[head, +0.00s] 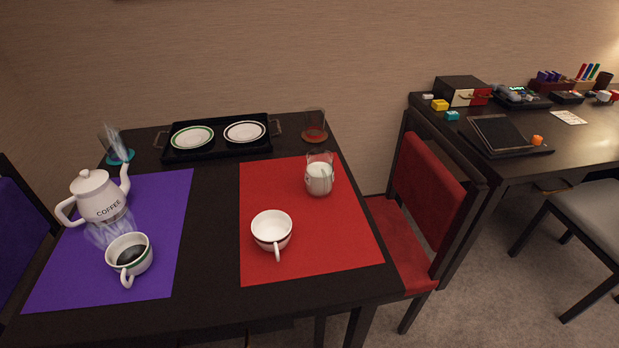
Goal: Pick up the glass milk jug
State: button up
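The glass milk jug (319,178) is a small clear vessel with white milk in its lower part. It stands upright near the back right corner of the red placemat (345,242). An empty white cup (271,230) stands on the same mat, in front and to the left of the jug, apart from it. My gripper is not in view, and nothing touches or covers the jug.
A white coffee pot (93,194) and a cup of coffee (129,256) are on the purple placemat (165,225). A black tray (217,152) holds two plates; a glass (315,124) stands right of it. A red chair (429,190) is against the table's right side.

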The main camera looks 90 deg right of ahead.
aim_at(319, 169)
jog(key=l+z, duration=0.15)
jog(key=z, duration=0.2)
jog(key=l+z, duration=0.2)
jog(key=z, duration=0.2)
jog(key=l+z, duration=0.15)
jog(key=z, duration=0.2)
jog(key=j+z, duration=0.25)
jog(key=k+j+z, duration=0.25)
jog(key=i+l, duration=0.05)
jog(key=i, duration=0.05)
